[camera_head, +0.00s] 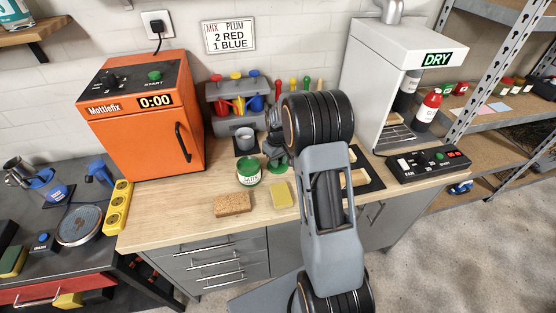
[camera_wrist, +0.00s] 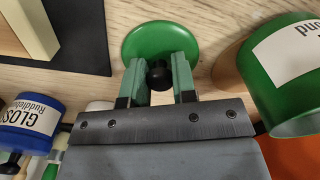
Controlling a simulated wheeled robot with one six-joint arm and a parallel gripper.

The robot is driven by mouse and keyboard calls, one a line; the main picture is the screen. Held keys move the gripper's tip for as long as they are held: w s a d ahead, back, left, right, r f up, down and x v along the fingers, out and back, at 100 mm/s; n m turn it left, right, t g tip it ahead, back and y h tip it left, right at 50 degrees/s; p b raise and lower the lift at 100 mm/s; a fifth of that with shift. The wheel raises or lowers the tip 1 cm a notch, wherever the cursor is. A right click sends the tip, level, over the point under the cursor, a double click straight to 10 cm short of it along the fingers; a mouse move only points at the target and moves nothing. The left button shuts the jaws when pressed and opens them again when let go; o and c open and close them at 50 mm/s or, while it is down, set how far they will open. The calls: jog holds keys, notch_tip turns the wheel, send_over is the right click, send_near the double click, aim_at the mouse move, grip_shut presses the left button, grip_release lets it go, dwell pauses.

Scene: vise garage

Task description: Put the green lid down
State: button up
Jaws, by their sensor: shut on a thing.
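The green lid (camera_wrist: 137,38) is a round disc with a black knob (camera_wrist: 158,74). In the wrist view my gripper (camera_wrist: 159,80) is shut on this knob, one green-grey finger on each side. In the head view the lid (camera_head: 281,169) shows as a bit of green below my gripper (camera_head: 276,150), over the wooden bench. I cannot tell whether the lid touches the bench. A green tin with a white label (camera_head: 248,173) stands just left of the lid in the head view. It also shows at the right in the wrist view (camera_wrist: 292,85).
A brown sponge (camera_head: 233,204) and a yellow sponge (camera_head: 281,195) lie near the bench's front edge. A grey cup (camera_head: 246,139) stands behind the tin. The orange machine (camera_head: 148,118) is at the left, the white DRY machine (camera_head: 385,75) at the right. My arm hides some bench.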

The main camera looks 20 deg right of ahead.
jog(key=shift+f, duration=0.15)
jog(key=o, duration=0.9)
notch_tip(320, 180, up, 15)
jog(key=s+a, duration=0.2)
jog(key=s, duration=0.1)
jog(key=s+a+t, duration=0.1)
jog(key=s+a, duration=0.2)
jog(key=s, duration=0.3)
jog(key=s+a+m+t, duration=0.1)
jog(key=s+a, duration=0.1)
jog(key=s, duration=0.4)
jog(key=s+a+r+m+t, duration=0.1)
jog(key=s+a+t, duration=0.1)
jog(key=s, duration=0.5)
jog(key=shift+a+b, duration=0.3)
jog(key=shift+a, duration=0.55)
